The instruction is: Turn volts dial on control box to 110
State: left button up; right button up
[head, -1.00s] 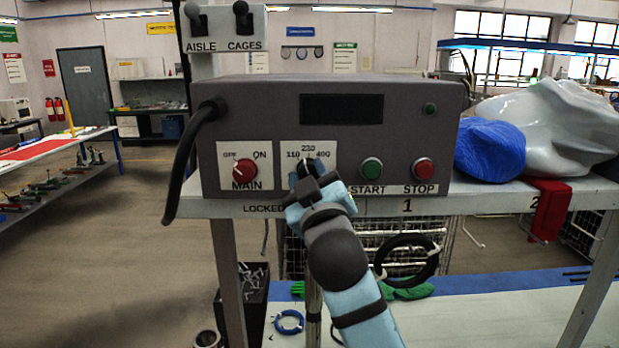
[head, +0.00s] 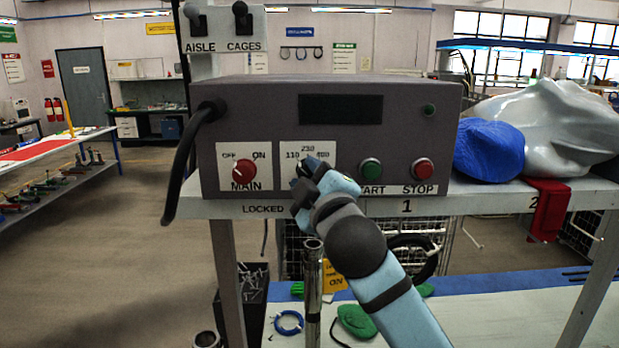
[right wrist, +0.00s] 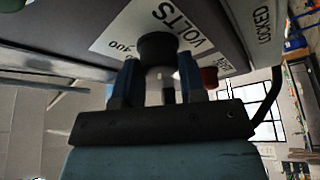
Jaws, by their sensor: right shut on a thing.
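The grey control box (head: 240,108) stands on a shelf. Its white volts plate (head: 287,178) carries 110 at left, 230 at top and a partly covered number at right. My right gripper (head: 308,188) is at this plate, shut on the volts dial, and covers the plate's lower right. The small visible part of the dial (head: 303,167) seems to lean up and left towards 110; its exact setting is hard to read. In the right wrist view the black dial (right wrist: 157,46) sits between my fingers, beside the word VOLTS. My left gripper is not in view.
The red MAIN knob (head: 243,168) is left of the volts plate. The green START button (head: 370,169) and red STOP button (head: 422,168) are close on the right. A black cable (head: 178,165) hangs at the box's left. A blue bundle (head: 488,150) lies right of the box.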

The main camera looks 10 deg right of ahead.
jog(key=o, duration=0.9)
jog(key=shift+w+d, duration=0.1)
jog(key=shift+s+f, duration=0.15)
jog(key=shift+s, duration=0.15)
jog(key=b+v, duration=0.3)
jog(key=v, duration=1)
jog(key=shift+s+b, duration=0.1)
jog(key=shift+b, duration=0.3)
